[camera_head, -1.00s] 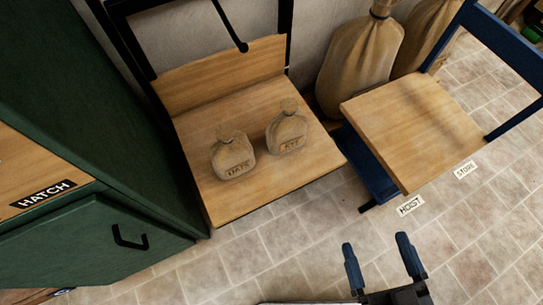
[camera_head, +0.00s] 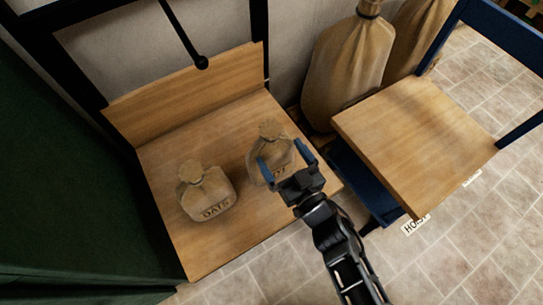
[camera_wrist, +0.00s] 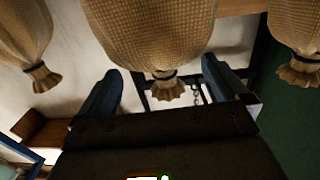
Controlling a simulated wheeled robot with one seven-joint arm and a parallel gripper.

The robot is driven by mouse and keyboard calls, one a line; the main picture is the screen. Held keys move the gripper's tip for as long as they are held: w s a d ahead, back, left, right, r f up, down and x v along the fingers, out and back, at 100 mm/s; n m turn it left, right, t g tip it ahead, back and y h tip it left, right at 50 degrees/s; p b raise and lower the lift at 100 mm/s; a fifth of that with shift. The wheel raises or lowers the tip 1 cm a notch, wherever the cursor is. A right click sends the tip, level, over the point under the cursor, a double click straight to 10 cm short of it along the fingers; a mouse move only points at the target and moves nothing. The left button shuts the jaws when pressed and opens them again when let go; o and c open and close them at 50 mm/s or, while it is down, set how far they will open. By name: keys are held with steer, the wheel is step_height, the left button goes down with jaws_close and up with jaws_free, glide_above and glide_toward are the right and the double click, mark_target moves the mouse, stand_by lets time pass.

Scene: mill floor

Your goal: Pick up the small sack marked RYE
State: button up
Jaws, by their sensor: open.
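The small RYE sack (camera_head: 262,150), tan burlap with a tied neck, stands upright on the wooden platform (camera_head: 240,232), right of the similar OATS sack (camera_head: 208,196). Its label is now mostly hidden behind my gripper. My gripper (camera_head: 283,152) is open, its blue fingers over the front of the RYE sack in the head view. In the wrist view, which looks upside down, a sack (camera_wrist: 150,30), apparently RYE, hangs into the picture with its tied neck between the open fingers (camera_wrist: 162,70). I cannot tell whether either finger touches it.
The OATS sack stands close on the left. A dark green cabinet (camera_head: 50,170) flanks the platform's left. A black frame with a hanging rod (camera_head: 185,35) rises behind. Large sacks (camera_head: 345,65) and a blue-framed wooden seat (camera_head: 415,135) stand to the right. Tiled floor is open in front.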

mark_target(276, 148)
steer(key=shift+b+x, duration=1.2)
steer(key=shift+x, duration=1.55)
steer(key=shift+a, duration=0.1)
steer(key=shift+c, duration=0.3)
steer(key=c, duration=1.5)
steer(key=shift+r, duration=0.15)
steer(key=shift+c, duration=0.5)
